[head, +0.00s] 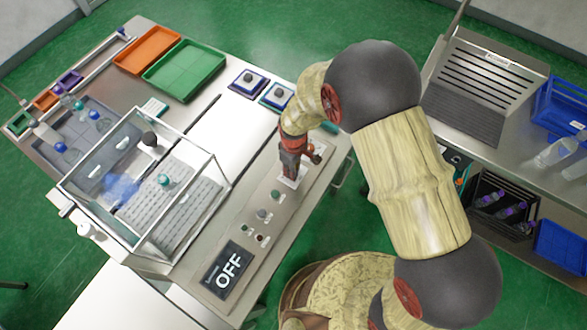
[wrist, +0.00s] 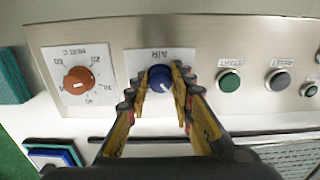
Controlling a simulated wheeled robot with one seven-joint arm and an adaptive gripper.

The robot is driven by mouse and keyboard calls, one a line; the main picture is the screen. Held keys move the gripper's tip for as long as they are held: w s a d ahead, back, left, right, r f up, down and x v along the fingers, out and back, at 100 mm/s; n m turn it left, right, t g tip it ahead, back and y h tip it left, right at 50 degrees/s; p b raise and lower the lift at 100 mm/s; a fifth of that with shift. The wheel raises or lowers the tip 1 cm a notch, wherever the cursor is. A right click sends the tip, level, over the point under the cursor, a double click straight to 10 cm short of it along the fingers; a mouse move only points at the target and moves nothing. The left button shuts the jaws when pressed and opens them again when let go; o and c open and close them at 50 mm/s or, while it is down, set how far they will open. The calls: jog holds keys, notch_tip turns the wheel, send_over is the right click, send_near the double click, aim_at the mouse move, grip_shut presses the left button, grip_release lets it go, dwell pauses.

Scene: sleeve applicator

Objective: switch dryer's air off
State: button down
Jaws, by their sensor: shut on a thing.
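The dryer's control panel shows in the head view (head: 256,229) and in the wrist view (wrist: 225,50). My gripper (head: 291,172) reaches down to the panel's far end. In the wrist view my gripper (wrist: 158,93) has a finger on each side of the blue AIR knob (wrist: 160,77) and is shut on it. The knob has a white pointer line and sits on a white label plate. The fingers hide part of its sides. A dark display (head: 228,269) on the panel reads OFF in large white letters.
An orange HEAT knob (wrist: 78,80) is left of the AIR knob in the wrist view. A green START button (wrist: 229,80) and a grey button (wrist: 278,81) are to its right. A clear-walled enclosure (head: 145,185) stands left of the panel in the head view.

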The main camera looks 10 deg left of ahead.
jog(key=shift+n, duration=0.7)
jog(key=c, duration=1.5)
grip_release()
jog(key=shift+c, duration=0.2)
notch_tip(320, 180, up, 12)
